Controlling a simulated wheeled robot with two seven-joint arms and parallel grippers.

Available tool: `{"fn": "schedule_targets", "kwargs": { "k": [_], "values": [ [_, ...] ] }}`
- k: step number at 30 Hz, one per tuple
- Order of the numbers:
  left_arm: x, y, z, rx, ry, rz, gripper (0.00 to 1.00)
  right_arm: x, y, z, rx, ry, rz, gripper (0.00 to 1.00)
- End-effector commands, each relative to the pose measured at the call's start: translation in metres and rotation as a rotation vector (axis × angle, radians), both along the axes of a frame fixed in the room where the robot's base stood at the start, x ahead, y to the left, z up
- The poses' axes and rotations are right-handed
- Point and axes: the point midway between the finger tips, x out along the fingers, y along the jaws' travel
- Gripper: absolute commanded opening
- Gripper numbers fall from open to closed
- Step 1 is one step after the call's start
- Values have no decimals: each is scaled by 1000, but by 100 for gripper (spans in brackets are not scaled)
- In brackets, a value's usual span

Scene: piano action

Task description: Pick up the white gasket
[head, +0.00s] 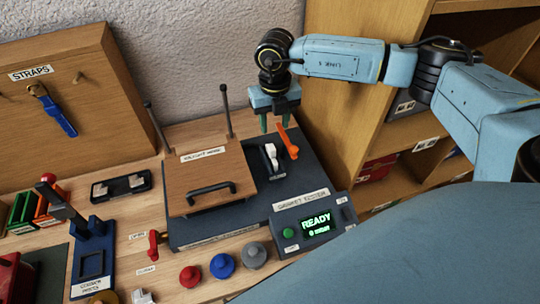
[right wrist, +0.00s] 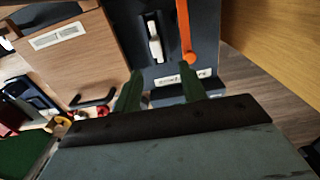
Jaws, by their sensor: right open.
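A small white piece (head: 271,157) sits in a black slotted holder on the dark base plate, beside an orange lever (head: 289,143). I cannot tell for sure that it is the gasket. The right wrist view shows it as a narrow white piece (right wrist: 155,45). My right gripper (head: 274,124) is open and empty, pointing down behind and above the holder. In the right wrist view its green fingers (right wrist: 158,72) are apart, with the white piece beyond them. Another white piece (head: 143,297) is cut off by the bottom edge in the head view. My left gripper is not in view.
A wooden lid (head: 205,172) with a black handle lies left of the holder, with upright rods behind. A tester box (head: 312,222) reads READY in front. Red, blue and grey knobs (head: 222,265) stand near the front. A wooden shelf stands right.

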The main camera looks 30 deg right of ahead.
Motion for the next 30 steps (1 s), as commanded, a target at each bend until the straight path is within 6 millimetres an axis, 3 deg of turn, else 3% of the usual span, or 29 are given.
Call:
{"fn": "schedule_targets", "kwargs": {
  "k": [6,14,21,30],
  "values": [
    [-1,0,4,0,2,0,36,0,1,-41,4,2,2,42],
    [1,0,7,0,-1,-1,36,1,2,-61,5,2,3,42],
    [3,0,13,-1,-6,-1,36,4,5,-95,5,2,2,42],
    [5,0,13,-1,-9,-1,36,4,5,-107,6,0,4,42]
  ]
}}
